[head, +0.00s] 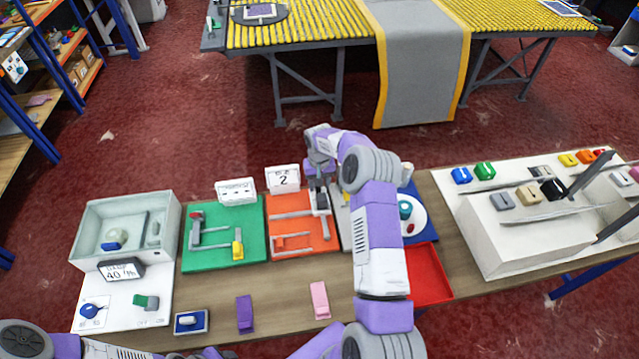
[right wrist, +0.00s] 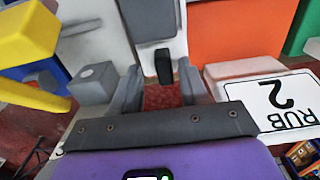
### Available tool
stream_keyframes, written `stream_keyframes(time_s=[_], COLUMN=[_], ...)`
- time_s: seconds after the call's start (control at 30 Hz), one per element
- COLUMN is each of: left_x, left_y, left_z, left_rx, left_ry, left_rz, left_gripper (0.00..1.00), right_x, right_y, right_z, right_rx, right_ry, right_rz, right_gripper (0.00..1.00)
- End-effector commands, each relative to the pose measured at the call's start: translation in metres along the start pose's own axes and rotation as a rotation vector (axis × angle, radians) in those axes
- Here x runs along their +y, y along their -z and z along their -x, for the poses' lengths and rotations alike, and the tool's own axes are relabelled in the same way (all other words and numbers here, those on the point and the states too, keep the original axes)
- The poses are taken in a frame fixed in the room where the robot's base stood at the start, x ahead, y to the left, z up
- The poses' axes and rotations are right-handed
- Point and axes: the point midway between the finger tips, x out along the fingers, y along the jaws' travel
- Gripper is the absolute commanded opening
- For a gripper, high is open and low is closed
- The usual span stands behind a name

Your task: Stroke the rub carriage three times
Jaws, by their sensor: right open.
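The orange board (head: 283,246) lies on the wooden bench with grey rails on it. The rub carriage (head: 320,200), a pale and grey block, sits at its upper right, partly covered by my right gripper (head: 318,182). A white card (head: 283,179) with a 2 stands behind the board; in the right wrist view the card (right wrist: 285,100) reads RUB 2, upside down. There my right gripper (right wrist: 163,88) is open, and a small black post (right wrist: 163,66) shows between its fingertips. I cannot tell if the fingers touch it. My left gripper does not show.
A green board (head: 222,252) with a yellow block lies left of the orange one. A red tray (head: 430,272) is to the right, partly behind my right arm. Purple and pink blocks lie at the front. A white stand (head: 535,240) is at far right.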

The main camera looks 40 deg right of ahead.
Motion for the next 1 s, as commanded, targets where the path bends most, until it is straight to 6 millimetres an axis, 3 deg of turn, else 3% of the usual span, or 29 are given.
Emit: stream_keyframes(time_s=[0.17, 0.5, 1.0], left_x=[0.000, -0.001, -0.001], left_y=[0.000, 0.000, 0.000], left_z=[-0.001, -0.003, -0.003], left_rx=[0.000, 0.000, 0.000], left_ry=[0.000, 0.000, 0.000], left_rz=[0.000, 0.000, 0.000], left_gripper=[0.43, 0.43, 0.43], right_x=[-0.001, 0.001, 0.001], right_y=[0.001, 0.000, 0.000], right_z=[0.016, 0.068, 0.076], right_rx=[0.004, 0.002, 0.000], right_ry=[0.000, -0.001, -0.001], right_rz=[0.001, 0.000, -0.001], right_gripper=[0.45, 0.45, 0.45])
